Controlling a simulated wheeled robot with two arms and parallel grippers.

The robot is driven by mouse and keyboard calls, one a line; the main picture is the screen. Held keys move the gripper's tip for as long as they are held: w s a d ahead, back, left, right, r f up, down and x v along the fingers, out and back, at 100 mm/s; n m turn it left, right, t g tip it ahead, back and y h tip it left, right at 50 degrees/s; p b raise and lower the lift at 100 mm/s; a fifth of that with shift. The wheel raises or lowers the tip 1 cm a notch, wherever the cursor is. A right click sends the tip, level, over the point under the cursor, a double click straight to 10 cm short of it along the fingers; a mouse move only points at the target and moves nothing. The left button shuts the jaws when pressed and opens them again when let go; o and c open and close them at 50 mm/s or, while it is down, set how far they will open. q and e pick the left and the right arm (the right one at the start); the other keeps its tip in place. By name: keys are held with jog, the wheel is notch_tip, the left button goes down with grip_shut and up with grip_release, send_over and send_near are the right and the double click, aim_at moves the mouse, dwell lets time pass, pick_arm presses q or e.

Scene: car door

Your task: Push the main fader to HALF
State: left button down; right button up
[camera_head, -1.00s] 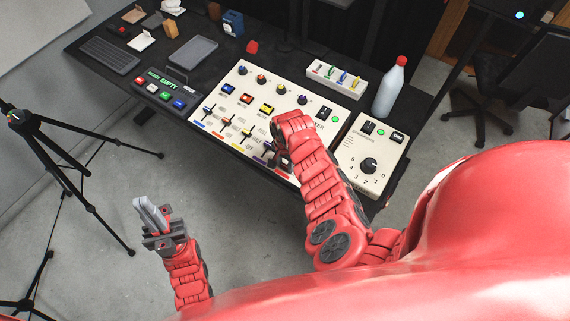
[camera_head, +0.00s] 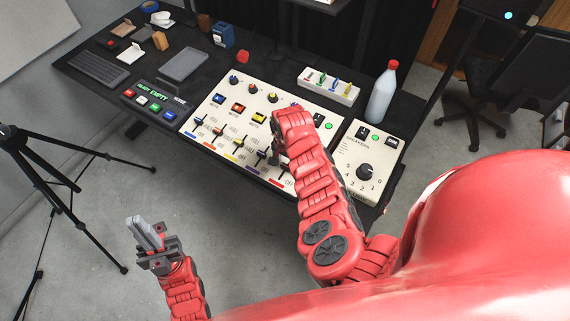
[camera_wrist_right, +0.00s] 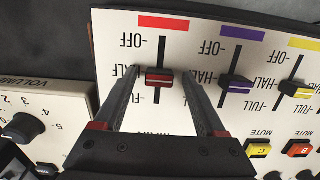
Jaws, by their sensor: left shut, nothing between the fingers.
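The main fader, with a red-capped knob (camera_wrist_right: 158,78) above-right of the volume panel's corner, sits at the HALF mark of its slot under a red strip in the right wrist view. My right gripper (camera_wrist_right: 162,76) is open, its two fingers on either side of the knob with a gap to each. In the head view my right gripper (camera_head: 275,155) is over the right end of the white mixer panel (camera_head: 215,150); the red knob is hidden there. My left gripper (camera_head: 145,235) is shut and empty, off the table at lower left.
Purple (camera_wrist_right: 235,82) and yellow (camera_wrist_right: 292,88) faders stand beside the main one. A speaker panel with a dial (camera_head: 366,172) lies to the right, a bottle (camera_head: 382,92) behind it. A tripod (camera_head: 60,190) stands at left.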

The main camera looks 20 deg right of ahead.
aim_at(285, 165)
notch_tip(285, 165, up, 8)
jog(key=shift+w+b, duration=0.1)
jog(key=shift+b, duration=0.95)
notch_tip(285, 165, up, 9)
jog(key=p, duration=0.3)
jog(key=shift+r, duration=0.2)
